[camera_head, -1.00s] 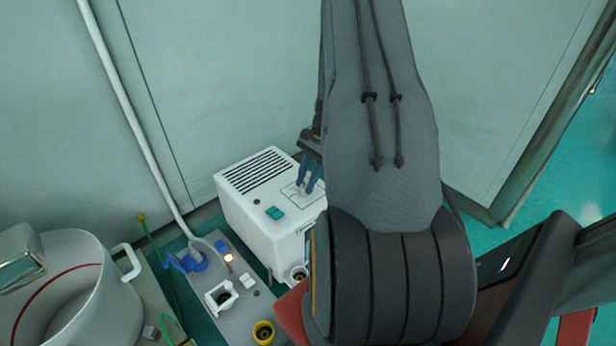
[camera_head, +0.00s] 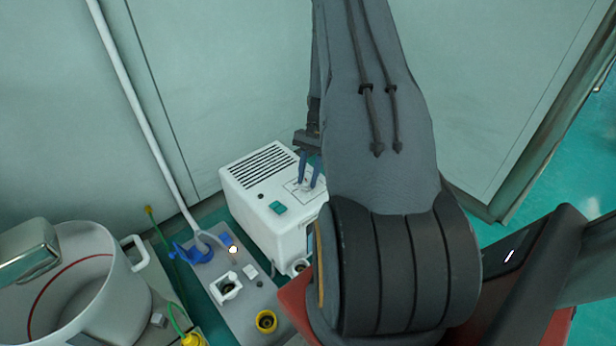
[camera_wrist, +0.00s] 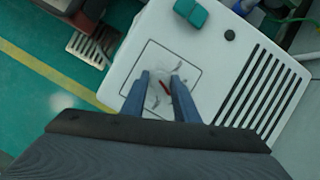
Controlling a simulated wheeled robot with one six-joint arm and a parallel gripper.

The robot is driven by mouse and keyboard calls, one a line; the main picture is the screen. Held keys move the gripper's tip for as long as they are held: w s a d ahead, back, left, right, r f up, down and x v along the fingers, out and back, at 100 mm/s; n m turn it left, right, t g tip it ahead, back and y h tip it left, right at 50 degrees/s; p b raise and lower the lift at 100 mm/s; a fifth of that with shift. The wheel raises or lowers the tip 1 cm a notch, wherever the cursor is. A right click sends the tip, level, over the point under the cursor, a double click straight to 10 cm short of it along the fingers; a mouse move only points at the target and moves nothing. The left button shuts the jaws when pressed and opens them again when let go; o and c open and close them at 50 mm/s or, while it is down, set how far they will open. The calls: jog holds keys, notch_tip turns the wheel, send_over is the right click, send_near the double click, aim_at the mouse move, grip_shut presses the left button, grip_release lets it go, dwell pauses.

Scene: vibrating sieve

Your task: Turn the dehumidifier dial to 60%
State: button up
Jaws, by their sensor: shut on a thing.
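The dehumidifier is a white box (camera_head: 262,222) with a slotted vent and a green switch (camera_head: 278,208) on its top. In the wrist view its white top (camera_wrist: 205,50) fills the middle and right. My gripper (camera_head: 310,184) reaches down onto the dial from above. Its two blue fingers (camera_wrist: 160,92) stand one on each side of the dial and are shut on it. My arm hides part of the box's right side.
A grey plate with a white square fitting (camera_head: 227,287), a yellow ring (camera_head: 266,321) and a lit lamp (camera_head: 233,249) lies left of the dehumidifier. A large white pot (camera_head: 85,285) stands at the lower left. A wall and a slanted pipe (camera_head: 140,115) rise behind.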

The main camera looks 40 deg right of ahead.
jog(key=o, duration=1)
jog(key=shift+o, duration=0.2)
jog(key=shift+d+r, duration=0.1)
jog(key=p+v, duration=0.1)
jog(key=v, duration=0.6)
jog(key=shift+r+p, duration=0.3)
jog(key=shift+d, duration=0.1)
